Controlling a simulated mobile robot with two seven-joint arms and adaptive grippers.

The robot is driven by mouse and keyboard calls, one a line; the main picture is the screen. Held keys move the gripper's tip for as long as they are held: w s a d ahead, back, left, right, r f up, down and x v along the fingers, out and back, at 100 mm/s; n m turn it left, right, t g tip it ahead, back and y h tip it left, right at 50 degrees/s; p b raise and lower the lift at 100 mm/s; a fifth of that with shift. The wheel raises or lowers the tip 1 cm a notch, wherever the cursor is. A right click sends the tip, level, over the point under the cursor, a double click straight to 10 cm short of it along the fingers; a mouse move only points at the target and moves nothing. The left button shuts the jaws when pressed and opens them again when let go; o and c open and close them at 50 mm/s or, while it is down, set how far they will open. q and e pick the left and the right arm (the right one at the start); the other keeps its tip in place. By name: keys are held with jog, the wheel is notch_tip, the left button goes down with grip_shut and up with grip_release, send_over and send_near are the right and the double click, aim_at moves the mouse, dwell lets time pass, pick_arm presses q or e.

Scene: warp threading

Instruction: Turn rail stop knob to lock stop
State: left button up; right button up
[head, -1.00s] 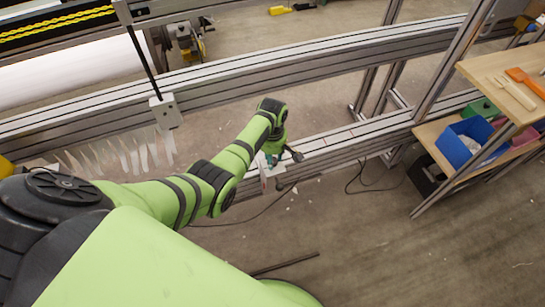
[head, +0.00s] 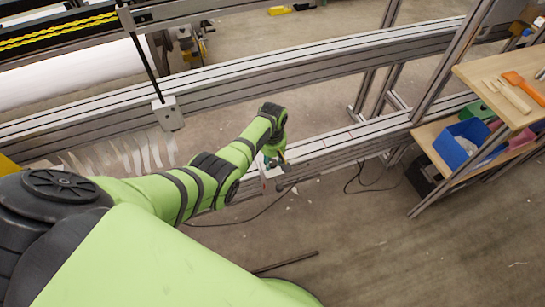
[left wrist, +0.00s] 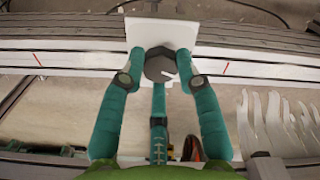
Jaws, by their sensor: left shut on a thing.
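The rail stop knob (left wrist: 160,66) is dark and faceted, with a short white mark on its face, in the upper middle of the left wrist view. It sits on a white stop plate (left wrist: 192,34) that lies across the rail (left wrist: 262,68). My left gripper (left wrist: 161,80) has teal fingers closed around the knob, one at each side and one below. In the head view my left gripper (head: 274,160) is small, down at the lower rail, and mostly hides the knob. My right gripper is not in view.
Short red marks (left wrist: 226,68) are on the rail at either side of the plate. Pale hanging strips (head: 140,155) are left of my arm in the head view. A wooden shelf (head: 480,68) with tools and a blue bin (head: 462,145) stands at the right. Cables lie on the floor.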

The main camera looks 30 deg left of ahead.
pick_arm(q)
jog(key=m+p, duration=0.1)
jog(key=m, duration=0.4)
jog(key=shift+m, duration=0.4)
jog(key=m, duration=0.3)
jog(key=shift+m+p, duration=0.35)
jog(key=shift+m, duration=1.35)
jog(key=o, duration=1.1)
jog(key=shift+o, duration=0.2)
